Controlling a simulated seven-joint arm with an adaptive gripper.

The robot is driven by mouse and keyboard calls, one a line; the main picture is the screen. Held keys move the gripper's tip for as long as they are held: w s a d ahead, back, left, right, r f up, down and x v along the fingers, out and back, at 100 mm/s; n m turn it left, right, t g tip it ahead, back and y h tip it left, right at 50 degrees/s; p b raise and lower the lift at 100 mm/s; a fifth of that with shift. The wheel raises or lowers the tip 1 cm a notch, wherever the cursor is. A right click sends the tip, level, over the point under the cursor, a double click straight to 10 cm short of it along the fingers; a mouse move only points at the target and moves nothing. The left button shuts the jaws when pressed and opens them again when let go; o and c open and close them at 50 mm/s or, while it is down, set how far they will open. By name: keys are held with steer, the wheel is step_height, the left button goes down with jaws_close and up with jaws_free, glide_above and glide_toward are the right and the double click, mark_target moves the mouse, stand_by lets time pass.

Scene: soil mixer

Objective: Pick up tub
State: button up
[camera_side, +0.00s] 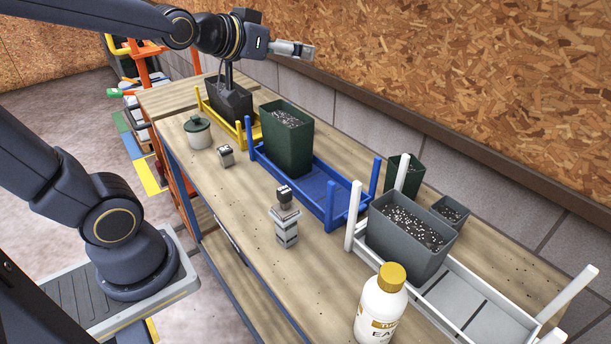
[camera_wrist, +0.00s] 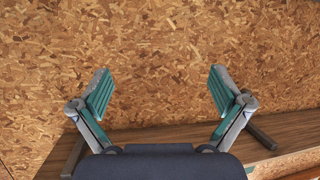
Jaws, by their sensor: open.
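My gripper (camera_side: 296,50) is raised above the far part of the workbench, pointing right toward the chipboard wall. In the wrist view its two teal-padded fingers (camera_wrist: 160,88) are spread wide with nothing between them. Several containers could be the tub. A round whitish tub with a dark green lid (camera_side: 198,133) stands on the bench at the left. A tall green planter with speckled soil (camera_side: 288,145) stands in the blue tray (camera_side: 318,190). A grey planter with soil (camera_side: 400,248) stands in the white tray (camera_side: 466,300). My gripper is apart from them all.
A dark planter (camera_side: 231,100) sits in the yellow tray (camera_side: 247,133) below my arm. A white bottle with a gold cap (camera_side: 382,305) stands in front. Small pots (camera_side: 451,211) stand behind the grey planter. Trays have upright corner posts.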

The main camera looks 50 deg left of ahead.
steer(key=w+a+f+n+y, duration=0.1)
steer(key=w+a+y, duration=0.1)
steer(key=a, duration=0.4)
steer(key=w+a+f+n+y, duration=0.2)
steer(key=w+a, duration=0.1)
steer(key=a, duration=0.2)
steer(key=n+g+y, duration=0.2)
steer(key=n+y, duration=0.1)
steer(key=y, duration=0.1)
glide_above(195, 126)
steer(key=w+d, duration=0.6)
steer(key=d, duration=0.3)
step_height(195, 126, down, 15)
steer(key=s+a+f+g, duration=0.1)
steer(key=s+f, duration=0.2)
steer(key=s+a+f+n+g, duration=0.1)
steer(key=s+a+f, duration=0.1)
steer(key=s+f, duration=0.1)
steer(key=s+a+f+n+g, duration=0.1)
steer(key=s+a+f+g, duration=0.1)
steer(key=s+f, duration=0.1)
steer(key=shift+f+y, duration=0.3)
steer(key=shift+f, duration=0.6)
steer(key=x, duration=0.7)
steer(key=shift+r, duration=0.15)
steer(key=c, duration=0.9)
steer(key=shift+r, duration=0.15)
